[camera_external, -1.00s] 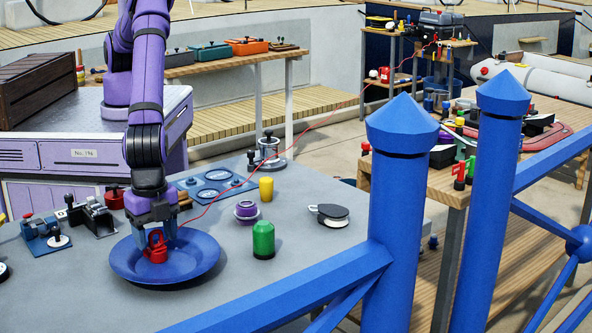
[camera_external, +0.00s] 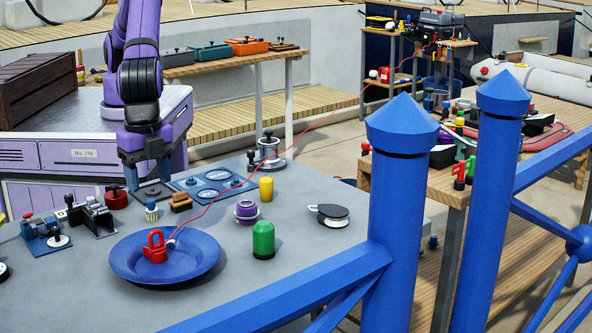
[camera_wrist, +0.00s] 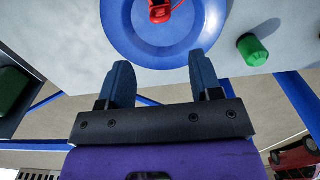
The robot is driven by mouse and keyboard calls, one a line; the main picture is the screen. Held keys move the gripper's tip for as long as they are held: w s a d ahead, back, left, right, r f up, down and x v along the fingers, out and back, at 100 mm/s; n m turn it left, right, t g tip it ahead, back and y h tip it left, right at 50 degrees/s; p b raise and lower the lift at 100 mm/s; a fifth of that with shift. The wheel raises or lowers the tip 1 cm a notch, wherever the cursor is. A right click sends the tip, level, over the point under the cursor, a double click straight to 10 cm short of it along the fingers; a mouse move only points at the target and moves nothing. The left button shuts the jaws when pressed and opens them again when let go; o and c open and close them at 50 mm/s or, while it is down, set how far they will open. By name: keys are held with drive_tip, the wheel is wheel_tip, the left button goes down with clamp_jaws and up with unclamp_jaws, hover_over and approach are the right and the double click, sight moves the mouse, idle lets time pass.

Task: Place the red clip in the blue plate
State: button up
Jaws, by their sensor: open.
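The red clip (camera_external: 155,247) stands in the blue plate (camera_external: 188,262) on the grey table, with a thin red line running from it to the upper right. In the wrist view the red clip (camera_wrist: 160,11) shows at the top edge, partly cut off, inside the blue plate (camera_wrist: 140,48). My gripper (camera_external: 149,175) is above and behind the plate, apart from the clip. In the wrist view my gripper's blue fingers (camera_wrist: 162,82) are spread with nothing between them.
A green cylinder (camera_external: 263,240), a purple round part (camera_external: 246,211) and a yellow cup (camera_external: 266,189) stand right of the plate. A black pulley block (camera_external: 330,214) lies farther right. A blue railing (camera_external: 395,220) crosses the foreground. Bare table lies between the plate and the railing.

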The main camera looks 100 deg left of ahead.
drive_tip(key=w+a+r+n+t, duration=0.1)
drive_tip(key=w+a+r, duration=0.4)
drive_tip(key=a+r, duration=0.35)
drive_tip(key=w+a+r+n, duration=0.1)
drive_tip(key=w+a+r, duration=0.5)
drive_tip(key=a+r, duration=0.25)
drive_tip(key=w+a+r+n+t, duration=0.1)
drive_tip(key=a+r, duration=0.4)
drive_tip(key=a, duration=0.6)
drive_tip(key=a+r+n+t, duration=0.1)
drive_tip(key=a+r, duration=0.4)
drive_tip(key=a, duration=0.5)
drive_tip(key=s+a+r+n, duration=0.15)
drive_tip(key=s+a, duration=0.25)
drive_tip(key=a, duration=0.5)
drive_tip(key=s+a+r+n, duration=0.1)
drive_tip(key=s+a+r, duration=0.25)
drive_tip(key=a, duration=0.65)
drive_tip(key=s+a+f+n+t, duration=0.2)
drive_tip(key=s+a+f, duration=0.1)
drive_tip(key=s+a, duration=0.8)
drive_tip(key=s, duration=0.4)
drive_tip(key=shift+a+f, duration=0.25)
drive_tip(key=shift+f, duration=0.15)
